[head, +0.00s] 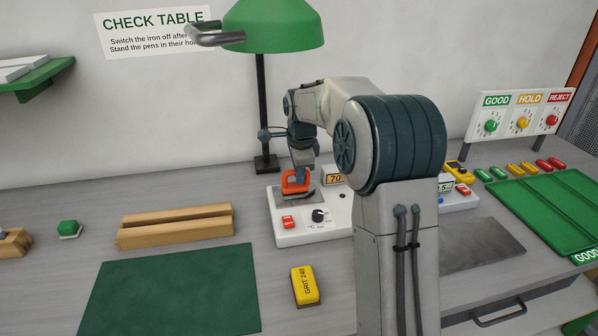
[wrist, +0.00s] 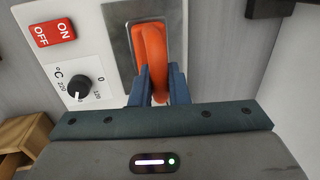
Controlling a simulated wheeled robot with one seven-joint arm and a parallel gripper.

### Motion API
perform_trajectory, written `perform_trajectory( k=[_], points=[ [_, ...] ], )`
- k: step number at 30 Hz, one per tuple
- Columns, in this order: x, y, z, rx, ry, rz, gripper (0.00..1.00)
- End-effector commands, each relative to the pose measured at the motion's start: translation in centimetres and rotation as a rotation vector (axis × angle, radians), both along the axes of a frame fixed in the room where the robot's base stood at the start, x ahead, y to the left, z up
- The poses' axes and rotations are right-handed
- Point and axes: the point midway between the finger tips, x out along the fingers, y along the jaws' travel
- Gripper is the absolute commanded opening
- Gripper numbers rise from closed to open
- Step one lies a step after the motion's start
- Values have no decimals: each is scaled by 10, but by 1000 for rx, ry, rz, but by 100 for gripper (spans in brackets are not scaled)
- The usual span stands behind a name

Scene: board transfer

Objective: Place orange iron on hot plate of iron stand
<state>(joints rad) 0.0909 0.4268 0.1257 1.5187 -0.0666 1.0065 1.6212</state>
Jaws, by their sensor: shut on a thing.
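The orange iron (head: 296,184) is at the hot plate (head: 312,196) of the white iron stand (head: 287,239). My gripper (head: 302,176) is above the stand and shut on the iron's orange handle. In the wrist view, my gripper (wrist: 158,88) grips the orange iron (wrist: 153,50) over the grey metal hot plate (wrist: 118,42). The iron's sole is mostly hidden, so I cannot tell whether it touches the plate. The white iron stand (wrist: 90,48) carries a red ON/OFF switch (wrist: 54,32) and a black temperature dial (wrist: 78,87).
A green lamp (head: 275,25) stands behind the stand. A wooden holder (head: 175,227) and a green mat (head: 170,292) lie to the left. A yellow GRIT 240 block (head: 305,286) lies in front. A green tray (head: 550,212) is at the right.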

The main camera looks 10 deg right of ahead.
Motion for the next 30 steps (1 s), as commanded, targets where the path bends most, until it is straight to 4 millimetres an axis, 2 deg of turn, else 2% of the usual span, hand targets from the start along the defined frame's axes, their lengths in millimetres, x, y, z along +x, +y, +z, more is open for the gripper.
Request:
perform_trajectory(
  k=[6, 7, 9, 16, 20, 30],
  points=[
    [0, 0, -3, 0, -1, 0, 0],
    [0, 0, -3, 0, 0, 0, 23],
    [0, 0, -3, 0, 0, 0, 37],
    [0, 0, -2, 0, 1, 0, 37],
    [0, 0, 5, 0, -1, -1, 37],
    [-11, 0, 58, 0, -3, -1, 37]
  ],
)
